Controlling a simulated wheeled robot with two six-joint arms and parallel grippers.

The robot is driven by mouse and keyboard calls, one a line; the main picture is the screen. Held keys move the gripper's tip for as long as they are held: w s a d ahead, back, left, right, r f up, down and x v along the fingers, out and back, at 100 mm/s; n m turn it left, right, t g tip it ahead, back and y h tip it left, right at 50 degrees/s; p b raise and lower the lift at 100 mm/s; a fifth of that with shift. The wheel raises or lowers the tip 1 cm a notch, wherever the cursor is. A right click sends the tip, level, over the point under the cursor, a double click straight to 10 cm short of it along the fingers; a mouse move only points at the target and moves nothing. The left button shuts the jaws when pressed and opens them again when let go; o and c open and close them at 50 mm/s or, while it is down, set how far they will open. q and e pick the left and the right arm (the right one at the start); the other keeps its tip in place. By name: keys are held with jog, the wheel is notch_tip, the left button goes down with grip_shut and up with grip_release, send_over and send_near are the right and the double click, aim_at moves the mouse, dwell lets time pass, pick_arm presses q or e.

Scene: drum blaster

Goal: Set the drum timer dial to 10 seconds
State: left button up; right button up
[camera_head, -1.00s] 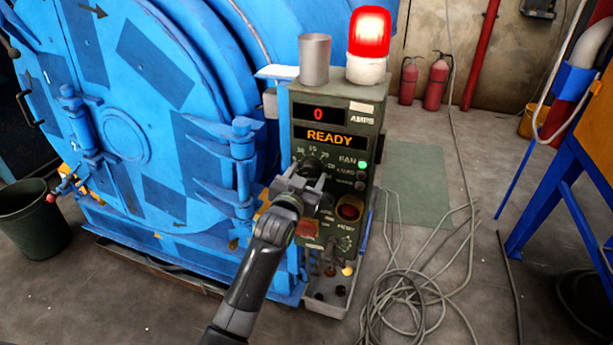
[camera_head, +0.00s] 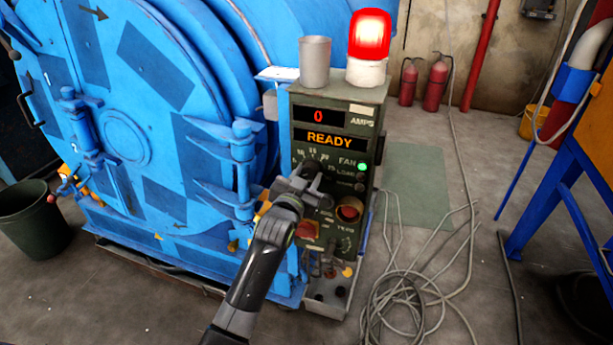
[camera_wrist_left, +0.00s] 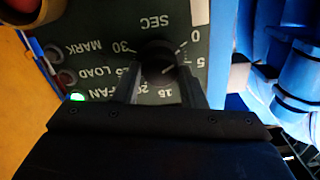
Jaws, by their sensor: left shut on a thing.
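The timer dial is a dark round knob (camera_wrist_left: 158,58) on the green control box (camera_head: 364,96). In the left wrist view its scale shows upside down, with SEC, 0, 5, 15 and 30 readable; the 10 is hidden by a finger. My left gripper (camera_wrist_left: 158,78) is shut on the knob, one finger on each side. In the head view the gripper (camera_head: 312,178) covers part of the dial. My right gripper is not in view.
The box displays read 0 and READY (camera_head: 329,139), and a green light (camera_head: 362,166) glows by FAN. A lit red beacon (camera_head: 369,35) and a metal cup (camera_head: 314,62) stand on top. The blue drum (camera_head: 125,135) is at left. Loose cables (camera_head: 405,300) lie right.

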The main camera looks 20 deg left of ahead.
pick_arm(q)
jog(key=shift+r+m+p, duration=0.25)
jog(key=shift+m+p, duration=0.95)
jog(key=shift+p, duration=0.05)
jog(key=m+p, duration=0.4)
jog(key=m, duration=0.1)
jog(key=shift+m+p, duration=0.3)
jog(key=shift+p, duration=0.1)
jog(key=m+p, duration=0.2)
jog(key=m, duration=0.1)
jog(key=shift+f+m, duration=0.15)
jog(key=shift+m, duration=0.15)
jog(key=shift+f+m+p, duration=0.15)
jog(key=shift+m+p, duration=0.25)
jog(key=shift+m, duration=1.5)
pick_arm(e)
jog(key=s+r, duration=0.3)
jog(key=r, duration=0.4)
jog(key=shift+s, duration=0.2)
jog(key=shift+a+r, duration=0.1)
pick_arm(q)
jog(key=o, duration=1)
